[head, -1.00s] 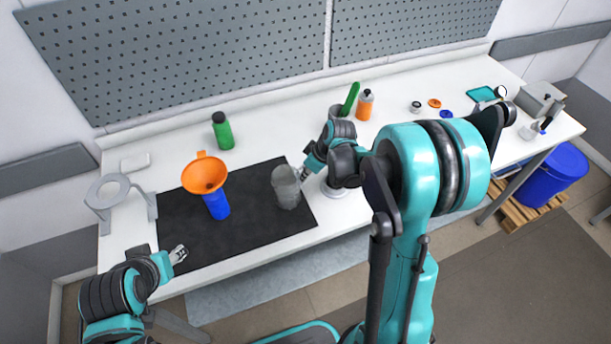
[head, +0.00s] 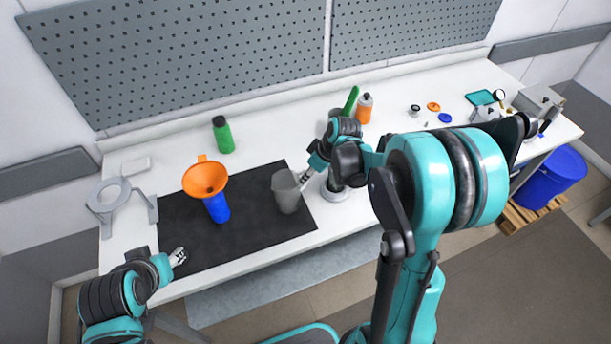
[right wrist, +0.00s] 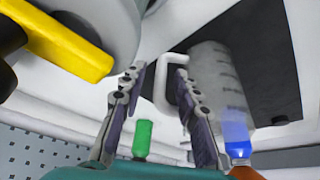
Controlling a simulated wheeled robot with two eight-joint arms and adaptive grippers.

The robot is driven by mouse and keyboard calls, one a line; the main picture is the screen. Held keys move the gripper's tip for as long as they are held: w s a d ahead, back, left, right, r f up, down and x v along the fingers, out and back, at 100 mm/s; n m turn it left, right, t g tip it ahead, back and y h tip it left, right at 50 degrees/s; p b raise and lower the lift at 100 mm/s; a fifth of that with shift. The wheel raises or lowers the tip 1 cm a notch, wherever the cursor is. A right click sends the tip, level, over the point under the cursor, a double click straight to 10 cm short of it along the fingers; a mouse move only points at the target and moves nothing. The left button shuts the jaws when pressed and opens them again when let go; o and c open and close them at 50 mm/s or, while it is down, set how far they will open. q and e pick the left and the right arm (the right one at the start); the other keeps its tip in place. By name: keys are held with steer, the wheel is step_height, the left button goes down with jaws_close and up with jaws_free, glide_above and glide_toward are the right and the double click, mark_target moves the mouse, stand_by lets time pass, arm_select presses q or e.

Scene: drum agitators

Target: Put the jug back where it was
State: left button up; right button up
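The jug (head: 286,192) is a grey, see-through cup standing on the right part of the black mat (head: 240,240). In the right wrist view the jug (right wrist: 215,75) shows with marks on its side and a pale handle. My right gripper (head: 303,178) is at the jug's right side. In the right wrist view its two fingers (right wrist: 158,85) are spread, with the handle showing between the tips; whether they touch it I cannot tell. My left gripper (head: 179,256) is over the mat's front left corner, away from the jug; its finger gap is too small to judge.
An orange funnel (head: 205,177) sits on a blue bottle (head: 217,208) left of the jug. A green bottle (head: 223,135) and an orange bottle (head: 364,108) stand behind. A grey ring stand (head: 108,193) is at left. A round pale base (head: 335,191) is close right of my right gripper.

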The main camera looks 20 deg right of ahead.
steer(key=p+v, duration=0.2)
steer(key=v, duration=0.7)
steer(key=s+a+r+m+t+h, duration=0.1)
steer(key=s+a+r+m, duration=0.1)
steer(key=s, duration=0.6)
steer(key=s+a+r+m+t+h, duration=0.1)
steer(key=s+a+r+m+t, duration=0.1)
steer(key=s, duration=0.6)
steer(key=a+r+m, duration=0.1)
steer(key=a+m, duration=0.1)
steer(key=m, duration=0.1)
steer(key=shift+a+h, duration=0.2)
steer(key=shift+h, duration=0.2)
steer(key=shift+r, duration=0.1)
step_height(320, 180, down, 8)
steer(key=b, duration=0.8)
